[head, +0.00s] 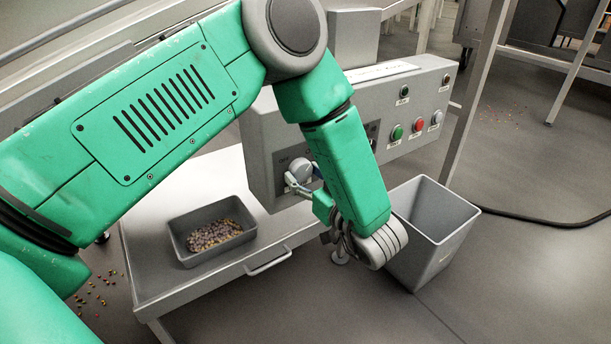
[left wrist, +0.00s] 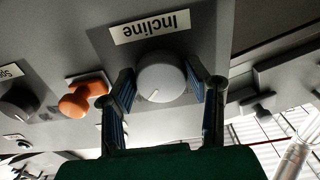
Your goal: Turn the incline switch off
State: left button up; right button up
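The incline switch is a round grey knob (left wrist: 162,77) with a white pointer mark, beside an upside-down "Incline" label (left wrist: 150,27) in the left wrist view. Its mark points down and slightly left there. In the head view the knob (head: 300,168) is on the front of the grey control box. My left gripper (left wrist: 162,88) has one finger on each side of the knob, tips close to its edges. I cannot tell whether they press on it. In the head view the left gripper (head: 304,180) is partly hidden by its own arm. My right gripper is out of view.
An orange knob (left wrist: 82,98) and another grey knob (left wrist: 17,103) are near the incline switch. Green (head: 397,132) and red (head: 418,125) buttons are right of my arm. A candy tray (head: 180,236) stands on the table; a grey bin (head: 443,205) stands to the right.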

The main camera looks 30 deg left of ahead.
pick_arm(q)
jog(key=shift+d, duration=0.15)
jog(key=n+p, duration=0.2)
jog(key=n, duration=0.1)
jog(key=shift+r+n+p, duration=0.1)
jog(key=shift+n+p, duration=0.25)
jog(key=shift+n, duration=0.05)
jog(key=n+p, duration=0.2)
jog(key=n, duration=0.2)
jog(key=shift+n, duration=0.3)
jog(key=n+p, duration=0.2)
jog(key=n, duration=0.3)
jog(key=shift+d, duration=0.1)
jog(key=shift+n+p, duration=0.85)
jog(key=shift+n, duration=1.25)
jog(key=o, duration=1.1)
jog(key=shift+o, duration=0.2)
